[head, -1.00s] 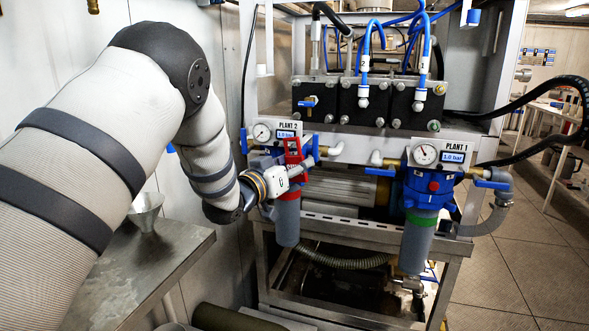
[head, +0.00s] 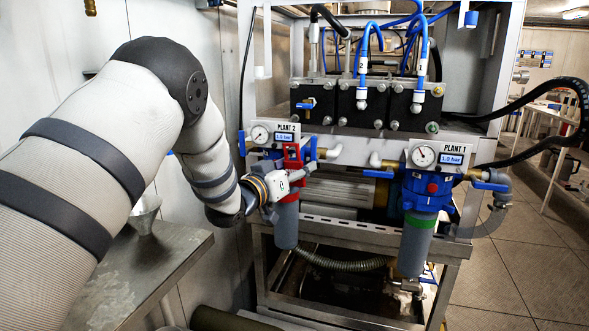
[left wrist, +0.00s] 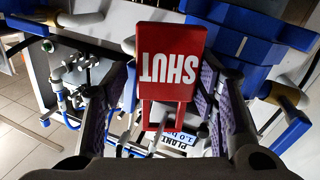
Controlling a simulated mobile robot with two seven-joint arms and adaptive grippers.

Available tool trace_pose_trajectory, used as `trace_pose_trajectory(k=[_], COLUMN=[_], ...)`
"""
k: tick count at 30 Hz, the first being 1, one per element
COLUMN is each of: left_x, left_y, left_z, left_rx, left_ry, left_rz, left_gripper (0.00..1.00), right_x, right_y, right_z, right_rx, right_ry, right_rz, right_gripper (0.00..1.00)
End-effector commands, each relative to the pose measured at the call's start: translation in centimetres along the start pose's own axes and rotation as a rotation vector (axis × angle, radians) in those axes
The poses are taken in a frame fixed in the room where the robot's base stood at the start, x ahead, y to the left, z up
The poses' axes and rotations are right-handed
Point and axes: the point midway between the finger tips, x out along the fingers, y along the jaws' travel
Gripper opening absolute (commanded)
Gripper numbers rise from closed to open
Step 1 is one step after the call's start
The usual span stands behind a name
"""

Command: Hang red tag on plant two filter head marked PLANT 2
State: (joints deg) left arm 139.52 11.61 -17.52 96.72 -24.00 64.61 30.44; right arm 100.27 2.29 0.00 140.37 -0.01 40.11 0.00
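The red tag (head: 291,158), lettered SHUT, is at the front of the plant two filter head (head: 268,163), just below the PLANT 2 label (head: 287,127). In the left wrist view the tag (left wrist: 170,55) appears upside down, with its open loop toward the picture's bottom. I cannot tell whether the loop is around any part of the head. My right gripper is not in view.
The PLANT 1 filter head (head: 428,188) with its gauge stands to the right. Blue valve handles and pipe fittings crowd both heads. A metal bench (head: 160,262) with a funnel (head: 145,212) is at the left. The floor (head: 515,255) at right is clear.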

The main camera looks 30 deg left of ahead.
Motion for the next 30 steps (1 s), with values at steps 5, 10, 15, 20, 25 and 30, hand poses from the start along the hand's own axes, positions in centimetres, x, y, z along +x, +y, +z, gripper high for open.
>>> trace_pose_trajectory(k=[5,10,15,20,25,30], left_x=[0.0,-0.4,-3.9,-8.3,-11.3,-12.1], left_y=[-0.2,-0.2,-0.3,-0.2,-0.1,0.0], left_z=[0.0,0.0,0.0,0.0,0.0,0.0], left_rx=[0.0,-0.001,-0.004,-0.003,-0.001,0.0], left_ry=[0.0,-0.001,-0.002,0.0,0.0,0.0], left_rz=[-0.005,-0.006,-0.008,-0.007,-0.004,-0.003], left_gripper=[0.63,0.63,0.63,0.63,0.63,0.63], right_x=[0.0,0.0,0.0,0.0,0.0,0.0], right_y=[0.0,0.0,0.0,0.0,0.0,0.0], right_z=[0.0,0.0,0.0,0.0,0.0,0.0], right_rx=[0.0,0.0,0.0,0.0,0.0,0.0], right_ry=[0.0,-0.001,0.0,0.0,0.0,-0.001], right_rz=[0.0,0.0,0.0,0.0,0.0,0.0], right_gripper=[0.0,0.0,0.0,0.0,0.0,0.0])
